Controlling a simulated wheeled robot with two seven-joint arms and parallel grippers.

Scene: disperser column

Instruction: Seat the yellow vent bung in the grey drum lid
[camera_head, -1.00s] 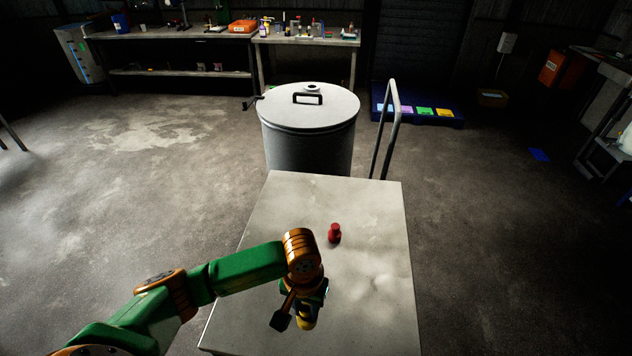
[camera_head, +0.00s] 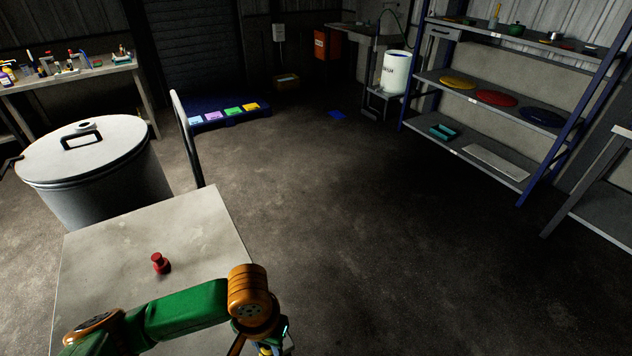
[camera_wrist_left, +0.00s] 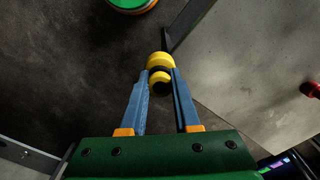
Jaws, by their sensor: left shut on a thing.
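The yellow vent bung (camera_wrist_left: 160,60) is held between the blue fingers of my left gripper (camera_wrist_left: 160,78), at their tips. In the head view my left gripper (camera_head: 264,348) is at the bottom edge, by the table's right side, mostly cut off by the frame. The grey drum lid (camera_head: 112,152) sits on the drum at the left, apart from my gripper. It carries a black handle and a small round raised fitting (camera_head: 82,126) behind it. Whether that fitting is open cannot be told. My right gripper is not in view.
A metal rail (camera_head: 188,140) rises behind the table. A blue-framed shelf (camera_head: 500,95) stands at right.

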